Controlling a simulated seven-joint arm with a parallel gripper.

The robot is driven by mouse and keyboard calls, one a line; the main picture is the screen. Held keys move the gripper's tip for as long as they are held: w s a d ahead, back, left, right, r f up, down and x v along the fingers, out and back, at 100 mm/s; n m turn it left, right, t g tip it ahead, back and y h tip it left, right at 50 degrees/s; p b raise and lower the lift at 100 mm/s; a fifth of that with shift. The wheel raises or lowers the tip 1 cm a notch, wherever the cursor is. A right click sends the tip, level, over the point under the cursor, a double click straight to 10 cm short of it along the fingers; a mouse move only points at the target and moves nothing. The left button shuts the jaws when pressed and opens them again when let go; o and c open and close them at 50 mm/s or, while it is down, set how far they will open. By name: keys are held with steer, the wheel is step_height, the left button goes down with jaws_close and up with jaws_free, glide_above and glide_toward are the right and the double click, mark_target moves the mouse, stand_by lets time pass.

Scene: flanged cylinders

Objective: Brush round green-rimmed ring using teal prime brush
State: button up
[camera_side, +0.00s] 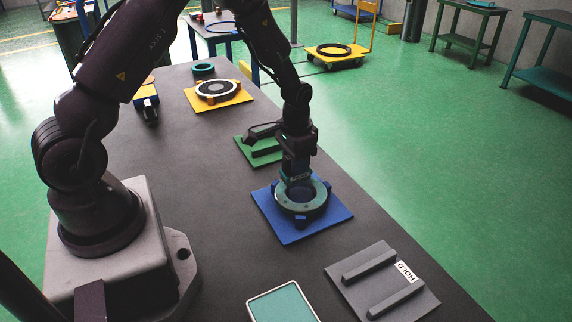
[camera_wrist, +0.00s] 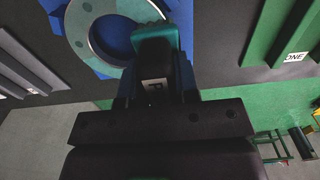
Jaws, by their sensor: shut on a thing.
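The flanged ring (camera_side: 316,210) is grey-green with bolt holes and lies flat in a blue holder (camera_side: 283,232) on the bench. In the wrist view the ring (camera_wrist: 80,35) shows at top left, partly covered by the brush. My gripper (camera_side: 297,165) is shut on the brush, above the ring's far side. In the wrist view my gripper (camera_wrist: 155,88) clasps the brush's dark body, which bears a label with a "P". The brush's teal end (camera_wrist: 165,35) overlaps the ring's right edge. I cannot tell whether it touches the ring.
A green stand (camera_side: 262,152) is just behind the blue holder; its label reads "ONE" in the wrist view. A grey rack (camera_side: 350,290) marked "HOLD" and a teal-topped tray (camera_side: 282,303) are in front. A yellow plate with a ring (camera_side: 217,92) and a teal ring (camera_side: 203,69) are farther back.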

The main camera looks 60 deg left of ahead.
mark_target(308, 170)
steer(key=shift+w+d, duration=0.1)
steer(key=shift+w, duration=0.4)
steer(key=shift+w+d, duration=0.75)
steer(key=shift+w, duration=0.1)
steer(key=shift+w+d, duration=0.4)
steer(key=shift+d, duration=0.25)
steer(key=shift+w+d, duration=0.15)
steer(key=shift+d, duration=0.95)
steer(key=shift+s+d, duration=0.25)
steer(key=shift+d, duration=0.3)
steer(key=shift+s+d, duration=0.2)
steer(key=shift+d, duration=0.3)
steer(key=shift+s+d, duration=0.5)
steer(key=shift+d, duration=0.05)
steer(key=shift+s+d, duration=0.25)
steer(key=shift+s, duration=0.25)
steer(key=shift+s+d, duration=0.2)
steer(key=shift+s, duration=0.3)
steer(key=shift+s+a, duration=0.1)
steer(key=shift+s, duration=1.05)
steer(key=shift+s+a, duration=0.35)
steer(key=shift+s, duration=0.3)
step_height(308, 170, up, 8)
